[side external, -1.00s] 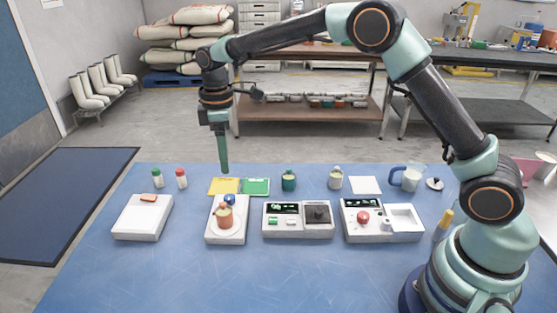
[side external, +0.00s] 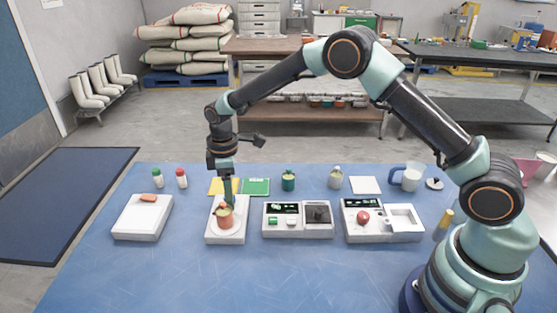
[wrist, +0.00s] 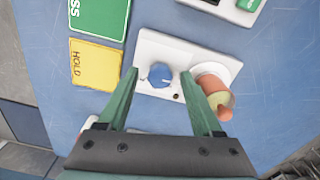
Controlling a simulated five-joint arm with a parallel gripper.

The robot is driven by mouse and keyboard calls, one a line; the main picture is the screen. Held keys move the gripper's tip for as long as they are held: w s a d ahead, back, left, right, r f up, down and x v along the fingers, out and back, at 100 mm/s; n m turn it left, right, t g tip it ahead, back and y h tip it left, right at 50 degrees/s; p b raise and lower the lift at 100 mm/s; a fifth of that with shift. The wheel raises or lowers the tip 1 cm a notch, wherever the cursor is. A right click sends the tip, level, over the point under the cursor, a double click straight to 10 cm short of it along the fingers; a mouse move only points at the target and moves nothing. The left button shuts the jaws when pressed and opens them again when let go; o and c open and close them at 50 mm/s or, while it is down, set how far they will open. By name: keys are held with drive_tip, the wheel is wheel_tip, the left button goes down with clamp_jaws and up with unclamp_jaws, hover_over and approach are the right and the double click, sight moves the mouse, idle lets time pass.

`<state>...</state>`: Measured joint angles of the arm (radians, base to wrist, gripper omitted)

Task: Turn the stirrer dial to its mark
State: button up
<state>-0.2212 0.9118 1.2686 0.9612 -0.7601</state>
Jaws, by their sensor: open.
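The blue dial (wrist: 160,74) sits on a white unit (wrist: 150,45), with a pale pointer line on its lower right side. A small dark spot shows on the unit just below and right of it; I cannot tell whether this is the mark. My gripper (wrist: 159,76) is open, its green fingers on either side of the dial with gaps showing. In the side view my gripper (side external: 229,203) reaches down over the same unit (side external: 226,238), hiding the dial.
A yellow HOLD card (wrist: 95,65) and a green card (wrist: 98,18) lie beside the unit. Other white units stand left (side external: 142,220) and right (side external: 297,233) of it. Bottles (side external: 157,178) stand behind. The front of the blue table is clear.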

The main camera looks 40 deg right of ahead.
clamp_jaws()
drive_tip(key=shift+m, duration=0.4)
drive_tip(key=m, duration=0.3)
drive_tip(key=shift+r+m, duration=0.1)
drive_tip(key=shift+m, duration=2.3)
unclamp_jaws()
